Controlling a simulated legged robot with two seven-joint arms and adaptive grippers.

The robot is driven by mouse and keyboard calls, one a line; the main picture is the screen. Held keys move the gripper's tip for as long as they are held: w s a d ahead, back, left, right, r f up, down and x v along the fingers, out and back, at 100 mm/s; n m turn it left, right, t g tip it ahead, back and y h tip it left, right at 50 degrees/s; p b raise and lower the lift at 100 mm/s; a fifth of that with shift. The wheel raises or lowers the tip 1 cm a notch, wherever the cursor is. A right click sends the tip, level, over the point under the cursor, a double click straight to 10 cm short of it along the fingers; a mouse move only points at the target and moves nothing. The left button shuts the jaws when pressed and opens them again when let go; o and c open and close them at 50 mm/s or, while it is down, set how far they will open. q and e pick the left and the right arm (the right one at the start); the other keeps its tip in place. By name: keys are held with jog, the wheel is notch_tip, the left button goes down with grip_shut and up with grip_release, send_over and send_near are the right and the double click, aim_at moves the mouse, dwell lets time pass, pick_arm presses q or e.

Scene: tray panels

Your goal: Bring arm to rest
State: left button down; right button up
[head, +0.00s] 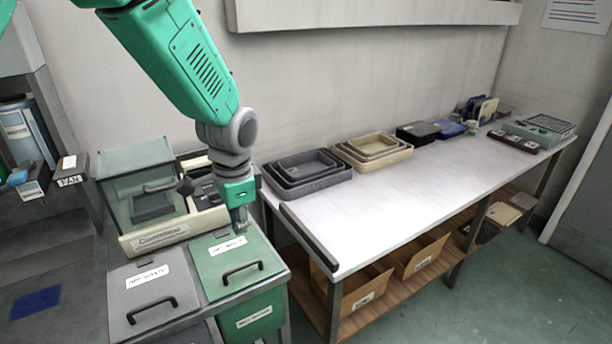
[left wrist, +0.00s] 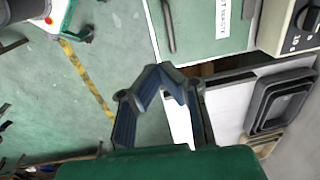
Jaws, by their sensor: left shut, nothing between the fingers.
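My left arm, green with grey joints, reaches down from the top of the head view. Its gripper (head: 240,218) hangs above the green-lidded bin (head: 228,262), pointing down. In the left wrist view the two dark fingers of this gripper (left wrist: 163,74) meet at their tips, with nothing between them. Whether the fingertips touch the bin lid in the head view is hard to tell. My right gripper is in neither view.
A grey-lidded bin (head: 152,296) stands beside the green one. A clear-covered box (head: 150,235) sits behind them. The white table (head: 420,185) carries grey nested trays (head: 335,183) and beige trays (head: 400,152). Its middle is clear. Cardboard boxes (head: 368,290) sit on the shelf below.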

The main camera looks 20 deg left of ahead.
pick_arm(q)
jog(key=s+f+n+b, duration=0.15)
jog(key=s+f, duration=0.25)
jog(key=f, duration=0.4)
jog(key=s+f+n+b, duration=0.15)
jog(key=s+f, duration=0.25)
jog(key=f, duration=0.4)
jog(key=s+f+b, duration=0.3)
jog(key=s+f, duration=0.1)
jog(key=f, duration=0.3)
jog(key=s+f+n+b, duration=0.4)
jog(key=s+f, duration=0.8)
jog(key=s, duration=0.4)
jog(key=shift+a+h, duration=0.15)
jog(key=shift+h, duration=0.25)
